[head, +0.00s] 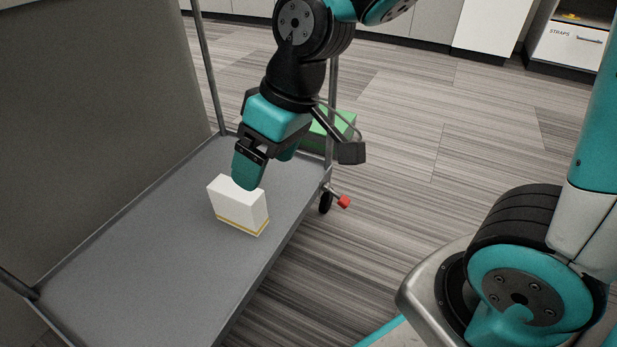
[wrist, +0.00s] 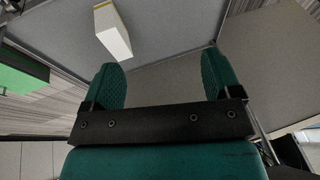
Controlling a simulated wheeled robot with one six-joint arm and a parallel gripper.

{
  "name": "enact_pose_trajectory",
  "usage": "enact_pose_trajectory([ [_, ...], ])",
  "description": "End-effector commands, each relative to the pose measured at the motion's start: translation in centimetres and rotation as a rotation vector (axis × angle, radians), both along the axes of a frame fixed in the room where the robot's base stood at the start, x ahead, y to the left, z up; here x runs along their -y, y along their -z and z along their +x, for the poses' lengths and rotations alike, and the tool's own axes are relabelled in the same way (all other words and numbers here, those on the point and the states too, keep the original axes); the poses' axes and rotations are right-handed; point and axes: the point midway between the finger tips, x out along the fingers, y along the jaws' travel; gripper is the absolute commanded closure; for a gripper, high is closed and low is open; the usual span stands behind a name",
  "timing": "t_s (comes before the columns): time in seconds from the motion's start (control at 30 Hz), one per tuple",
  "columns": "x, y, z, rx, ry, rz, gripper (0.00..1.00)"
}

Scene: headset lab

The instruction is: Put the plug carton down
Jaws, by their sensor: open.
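The plug carton (head: 240,208) is a white box with a yellow band near its base. It stands upright on the grey deck of a cart (head: 140,265). My gripper (head: 264,172) is open, with teal fingers, above the deck at the carton's far side. In the head view one finger overlaps the carton's top edge. In the wrist view the carton (wrist: 113,33) lies beyond the left fingertip, outside the space between the fingers (wrist: 165,76), which is empty. The carton's far side is hidden in the head view.
A green box (head: 341,124) is beside the cart's far end, partly hidden by my gripper. Metal posts (head: 207,70) and a grey panel (head: 85,110) bound the cart. The near deck is clear. A cabinet labelled STRAPS (head: 572,47) stands at the back right.

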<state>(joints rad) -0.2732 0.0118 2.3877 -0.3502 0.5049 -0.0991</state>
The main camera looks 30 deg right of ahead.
Motion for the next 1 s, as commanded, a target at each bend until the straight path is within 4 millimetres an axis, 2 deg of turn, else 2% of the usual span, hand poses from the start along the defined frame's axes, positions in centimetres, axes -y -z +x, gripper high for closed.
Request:
enact_pose_trajectory([
  [0.03, 0.3, -1.3, -2.6, -0.016, -0.011, 0.01, 0.16],
  [0.1, 0.6, -2.3, -5.7, -0.047, -0.026, 0.013, 0.16],
  [0.2, 1.0, -3.1, -8.8, -0.077, -0.044, 0.014, 0.16],
  [0.3, 1.4, -3.3, -10.4, -0.094, -0.054, 0.012, 0.16],
  [0.6, 1.4, -3.4, -10.7, -0.1, -0.056, 0.011, 0.16],
  [0.73, 1.4, -4.4, -10.7, -0.099, -0.056, 0.011, 0.16],
  [0.87, 1.4, -7.1, -10.7, -0.098, -0.057, 0.011, 0.16],
  [1.0, 1.4, -11.6, -10.7, -0.097, -0.056, 0.011, 0.16],
])
